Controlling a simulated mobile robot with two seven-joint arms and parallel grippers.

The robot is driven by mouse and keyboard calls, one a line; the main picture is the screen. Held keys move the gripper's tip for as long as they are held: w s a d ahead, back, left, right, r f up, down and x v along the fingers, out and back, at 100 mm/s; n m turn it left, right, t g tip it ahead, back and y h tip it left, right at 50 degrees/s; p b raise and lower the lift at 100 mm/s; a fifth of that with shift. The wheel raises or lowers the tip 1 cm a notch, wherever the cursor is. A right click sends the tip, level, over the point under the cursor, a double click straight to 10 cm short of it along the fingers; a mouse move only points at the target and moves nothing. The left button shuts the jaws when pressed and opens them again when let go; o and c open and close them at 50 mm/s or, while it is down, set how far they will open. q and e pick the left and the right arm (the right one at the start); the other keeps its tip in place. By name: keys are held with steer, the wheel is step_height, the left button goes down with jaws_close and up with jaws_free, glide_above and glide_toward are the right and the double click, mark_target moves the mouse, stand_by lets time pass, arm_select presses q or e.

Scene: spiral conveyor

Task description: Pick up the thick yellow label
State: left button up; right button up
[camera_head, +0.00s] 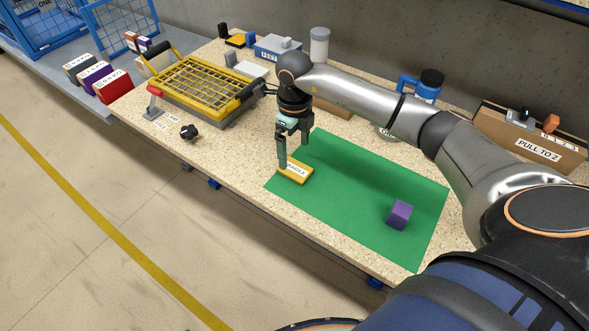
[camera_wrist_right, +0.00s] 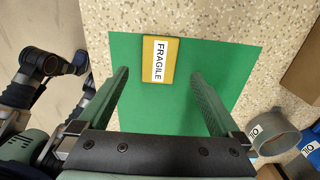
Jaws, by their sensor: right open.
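The thick yellow label (camera_head: 296,173) lies flat on the green mat (camera_head: 345,205), near the mat's left corner. In the right wrist view the label (camera_wrist_right: 167,62) shows a white strip reading FRAGILE. My right gripper (camera_head: 294,162) is over the label with its fingers pointing down, and one finger hides part of the label in the head view. In the right wrist view my right gripper (camera_wrist_right: 160,75) is open and empty, its two fingers standing wide on either side of the label. Whether the fingertips touch the mat is unclear. My left gripper is not in the head view.
A purple cube (camera_head: 399,214) sits on the right part of the mat. A yellow-grated device (camera_head: 207,87) stands to the left, with a black knob (camera_head: 189,132) in front. A cardboard box (camera_head: 530,140) stands at the back right. The mat's middle is clear.

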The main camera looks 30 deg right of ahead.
mark_target(293, 168)
step_height(293, 168, down, 6)
steer(key=shift+r, duration=0.1)
steer(key=shift+w, duration=0.1)
steer(key=c, duration=1.3)
